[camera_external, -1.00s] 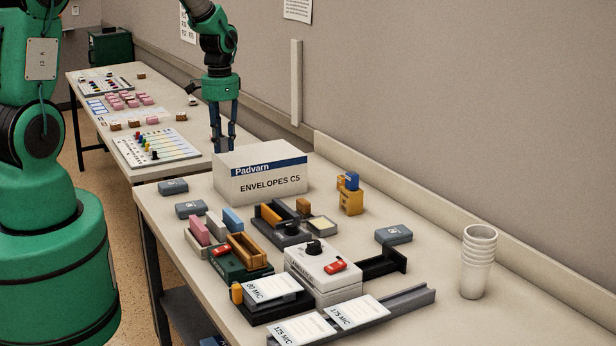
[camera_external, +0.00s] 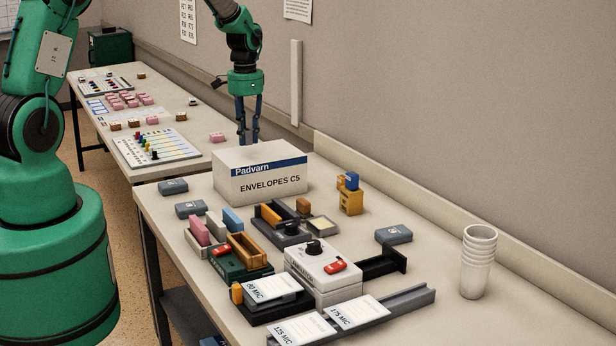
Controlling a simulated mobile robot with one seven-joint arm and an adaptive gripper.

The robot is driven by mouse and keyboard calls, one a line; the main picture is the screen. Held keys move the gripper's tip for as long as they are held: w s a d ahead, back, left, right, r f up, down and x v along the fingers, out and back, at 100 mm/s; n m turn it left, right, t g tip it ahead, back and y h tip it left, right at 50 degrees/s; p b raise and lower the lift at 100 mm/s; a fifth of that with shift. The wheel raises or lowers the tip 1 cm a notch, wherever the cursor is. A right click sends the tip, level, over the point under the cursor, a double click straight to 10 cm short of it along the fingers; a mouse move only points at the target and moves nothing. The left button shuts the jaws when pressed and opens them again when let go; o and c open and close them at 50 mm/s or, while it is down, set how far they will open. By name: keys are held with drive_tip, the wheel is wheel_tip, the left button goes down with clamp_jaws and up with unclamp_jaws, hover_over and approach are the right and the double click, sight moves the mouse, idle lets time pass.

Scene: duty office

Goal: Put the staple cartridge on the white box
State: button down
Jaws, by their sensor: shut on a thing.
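The white box (camera_external: 262,178), marked "Padvarn ENVELOPES C5", stands upright at the far end of the near table. My gripper (camera_external: 249,140) points down, with its fingertips just above or behind the box's back edge in this view. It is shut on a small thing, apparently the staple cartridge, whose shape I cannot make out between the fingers. Whether the fingertips are over the box top or behind it, I cannot tell.
Grey-blue small boxes (camera_external: 190,209) and a white device (camera_external: 322,262) with a black knob stand on the near table. Stacked white cups (camera_external: 478,262) stand at the right. A yellow holder (camera_external: 350,200) stands right of the box. The table is bare around the cups.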

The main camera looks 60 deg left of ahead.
sight(258, 153)
drive_tip(key=shift+w+a+f, duration=0.1)
drive_tip(key=shift+w+a, duration=0.25)
drive_tip(key=shift+w, duration=0.3)
drive_tip(key=shift+w+a+f, duration=0.1)
drive_tip(key=shift+w+a, duration=0.2)
drive_tip(key=shift+w, duration=0.35)
drive_tip(key=shift+w+a, duration=0.35)
drive_tip(key=shift+w, duration=0.3)
drive_tip(key=shift+w+a, duration=0.1)
drive_tip(key=shift+w, duration=0.1)
drive_tip(key=shift+w+a+f+p, duration=0.1)
drive_tip(key=shift+w+f+p, duration=0.05)
drive_tip(key=shift+f+p, duration=0.45)
drive_tip(key=shift+f, duration=1.2)
drive_tip(key=shift+f, duration=0.15)
drive_tip(key=c, duration=1.5)
unclamp_jaws()
drive_tip(key=shift+o, duration=0.2)
